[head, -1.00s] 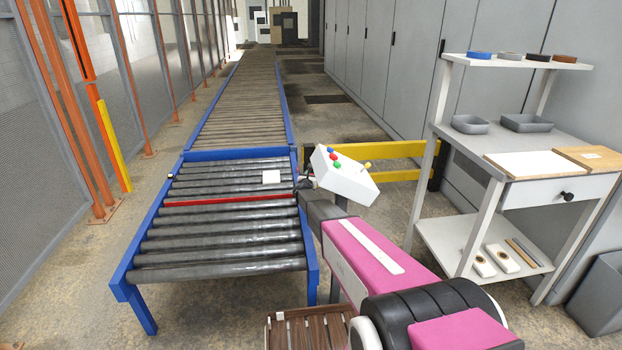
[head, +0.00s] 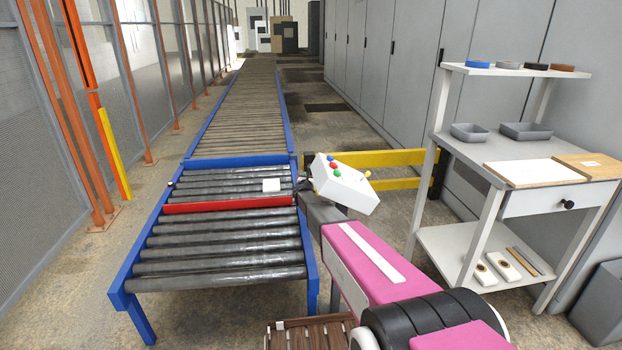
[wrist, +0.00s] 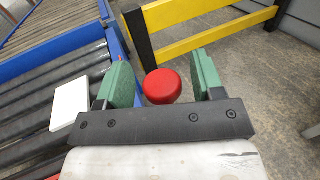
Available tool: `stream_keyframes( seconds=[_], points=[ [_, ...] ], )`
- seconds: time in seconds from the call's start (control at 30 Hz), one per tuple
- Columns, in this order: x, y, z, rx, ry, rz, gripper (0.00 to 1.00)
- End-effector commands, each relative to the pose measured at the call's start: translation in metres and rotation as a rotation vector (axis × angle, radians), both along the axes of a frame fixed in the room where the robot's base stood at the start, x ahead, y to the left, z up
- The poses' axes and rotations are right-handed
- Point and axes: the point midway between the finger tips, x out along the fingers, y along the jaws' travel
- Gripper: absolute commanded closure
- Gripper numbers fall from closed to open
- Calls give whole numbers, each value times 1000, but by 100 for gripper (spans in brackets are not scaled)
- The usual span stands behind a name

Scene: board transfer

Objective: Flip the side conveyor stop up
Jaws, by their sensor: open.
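The side conveyor stop (head: 230,203) is a red bar lying across the dark rollers of the near conveyor section. A sliver of red also shows at the lower left edge of the wrist view. My gripper (wrist: 165,75) is open, its two green fingers apart. A round red knob (wrist: 162,88) shows between the fingers, with gaps visible on both sides. In the head view my gripper is mostly hidden beside the control box, at the conveyor's right rail.
A white control box (head: 342,185) with coloured buttons stands close right of my gripper. A yellow barrier (head: 400,155) is behind it. A workbench (head: 460,150) stands at the right.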

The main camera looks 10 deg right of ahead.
Motion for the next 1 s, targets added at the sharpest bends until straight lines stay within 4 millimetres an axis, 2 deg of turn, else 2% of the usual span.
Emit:
stream_keyframes(
  seconds=[0.17, 0.6, 0.73, 1.0],
  points=[
    [-17, 6, 0, 0, 1, 1, 38],
    [-88, 35, 2, 0, -1, 0, 38],
    [-97, 40, 1, 0, -1, -1, 38],
    [-98, 40, 0, -1, -2, -1, 38]
  ],
)
